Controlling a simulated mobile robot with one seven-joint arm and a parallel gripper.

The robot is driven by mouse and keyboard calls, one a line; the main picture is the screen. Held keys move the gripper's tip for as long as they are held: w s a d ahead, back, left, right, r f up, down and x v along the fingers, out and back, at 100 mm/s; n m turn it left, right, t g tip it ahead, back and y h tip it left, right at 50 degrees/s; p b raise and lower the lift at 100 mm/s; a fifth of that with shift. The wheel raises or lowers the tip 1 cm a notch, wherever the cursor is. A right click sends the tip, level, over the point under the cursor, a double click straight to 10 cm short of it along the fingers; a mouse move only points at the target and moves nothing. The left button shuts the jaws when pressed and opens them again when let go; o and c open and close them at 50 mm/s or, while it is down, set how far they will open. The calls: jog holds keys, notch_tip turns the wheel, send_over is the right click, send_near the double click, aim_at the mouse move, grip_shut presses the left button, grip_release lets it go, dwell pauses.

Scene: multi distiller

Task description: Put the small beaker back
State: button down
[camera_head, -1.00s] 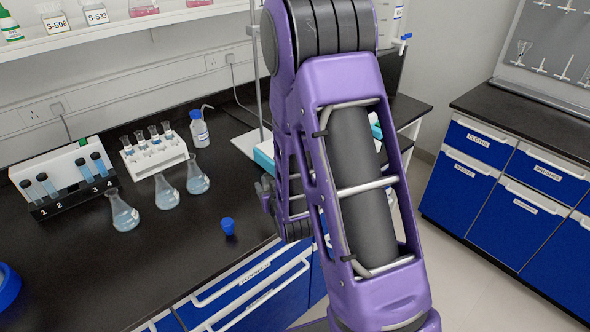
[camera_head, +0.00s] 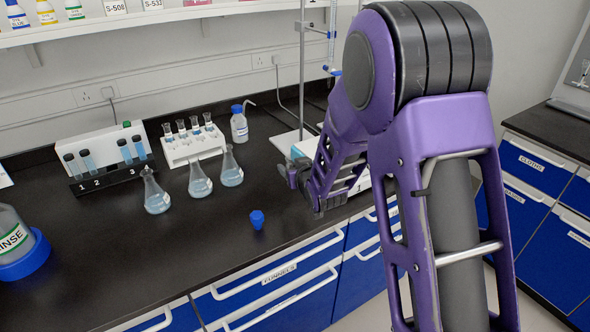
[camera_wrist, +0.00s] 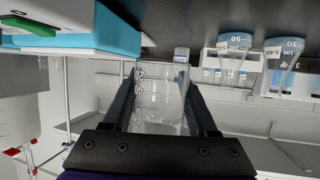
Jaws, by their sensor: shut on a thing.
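The small beaker (camera_wrist: 160,108), clear with white graduation marks, is between the two fingers of my gripper (camera_wrist: 160,88) in the wrist view. The gripper is shut on it. The wrist picture is turned over, with the dark counter along its top. In the head view my gripper (camera_head: 296,176) is above the counter, to the right of a small blue item (camera_head: 257,219). I cannot make out the beaker there.
Three flasks (camera_head: 200,182) of pale blue liquid stand on the counter (camera_head: 150,255), left of my gripper. Behind them are a white rack (camera_head: 194,146), a numbered tube stand (camera_head: 106,172) and a blue-capped bottle (camera_head: 239,125). A rinse container (camera_head: 18,240) is far left. Free counter lies in front.

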aim_at(294, 197)
jog(key=shift+f+b, duration=1.25)
jog(key=shift+f, duration=1.9)
jog(key=shift+d+f+b, duration=0.1)
jog(key=shift+f+b, duration=0.6)
jog(key=shift+b, duration=0.05)
jog(key=shift+c, duration=0.5)
grip_release()
jog(key=shift+s+r, duration=0.15)
